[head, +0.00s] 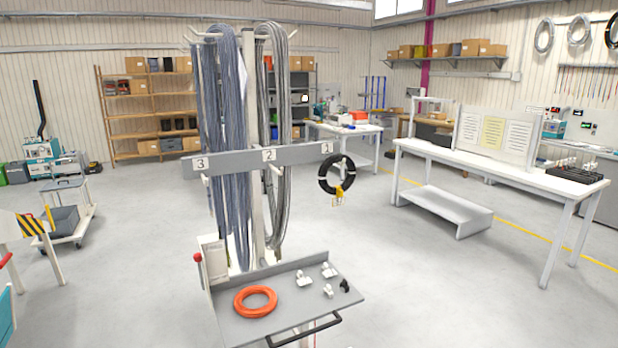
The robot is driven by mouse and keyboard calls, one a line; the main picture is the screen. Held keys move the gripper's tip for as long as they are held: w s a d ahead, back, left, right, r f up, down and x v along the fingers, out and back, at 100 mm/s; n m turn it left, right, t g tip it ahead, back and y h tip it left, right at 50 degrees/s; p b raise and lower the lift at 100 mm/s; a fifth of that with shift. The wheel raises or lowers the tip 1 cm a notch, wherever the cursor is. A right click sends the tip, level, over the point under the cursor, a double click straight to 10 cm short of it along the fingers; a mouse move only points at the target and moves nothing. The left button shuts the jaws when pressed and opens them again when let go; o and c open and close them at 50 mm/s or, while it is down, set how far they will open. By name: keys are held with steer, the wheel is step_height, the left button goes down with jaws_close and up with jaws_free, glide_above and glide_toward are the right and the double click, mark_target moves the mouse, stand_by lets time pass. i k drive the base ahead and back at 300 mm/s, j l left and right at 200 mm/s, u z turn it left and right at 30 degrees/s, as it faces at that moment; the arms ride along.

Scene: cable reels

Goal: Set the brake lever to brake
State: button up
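A lever with a red ball knob (197,257) stands at the left side of the cable-reel cart, beside a pale upright panel (213,258). It looks close to upright. Its thin rod runs down along the cart's left edge. Any brake marking is too small to read, so I cannot tell which setting it is in. The cart has a grey tray (235,327) at its front. My gripper is not in this view.
An orange cable coil (256,301) and several small white fittings lie in the tray. A black handle (303,331) juts from its front. Grey cable hanks (225,130) hang above. A striped trestle (30,224) stands at left. Floor left of the cart is clear.

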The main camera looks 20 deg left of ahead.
mark_target(197, 257)
steer(key=u, duration=1.35)
